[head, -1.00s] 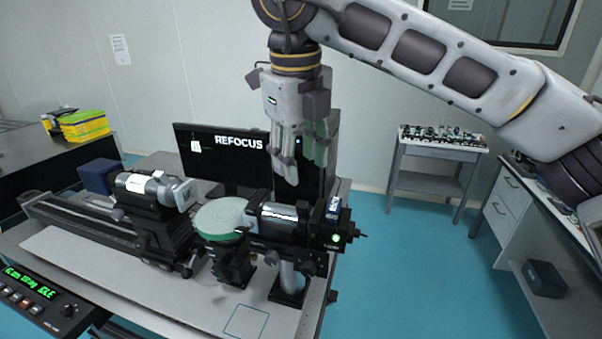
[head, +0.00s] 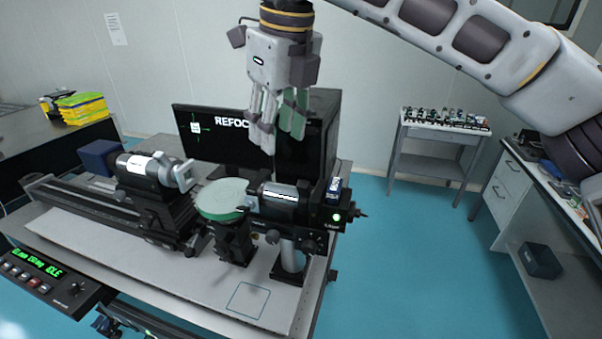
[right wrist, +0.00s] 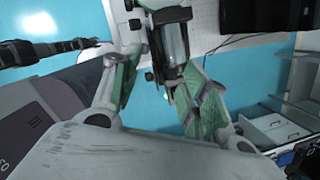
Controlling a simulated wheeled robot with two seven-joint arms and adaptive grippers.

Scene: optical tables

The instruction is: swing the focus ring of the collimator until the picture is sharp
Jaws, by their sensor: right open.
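A white-and-black barrel (head: 148,168) with a silver ring piece (head: 182,174) at its front lies on the rail at left. A black barrel (head: 284,196) with a light band and a green lamp stands on a post at right. I cannot tell surely which is the collimator. The monitor (head: 222,150) behind reads REFOCUS, its last letters hidden by my right gripper. My right gripper (head: 279,130) is open and empty above and behind the right barrel, green pads showing. In the right wrist view its fingers (right wrist: 160,72) spread either side of a dark barrel (right wrist: 172,42), apparently without touching.
A pale green round plate (head: 222,197) stands between the two barrels. The black rail (head: 85,202) runs along the table (head: 190,278). A control box (head: 50,283) with a green IDLE display is at lower left. The table's front strip is mostly clear.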

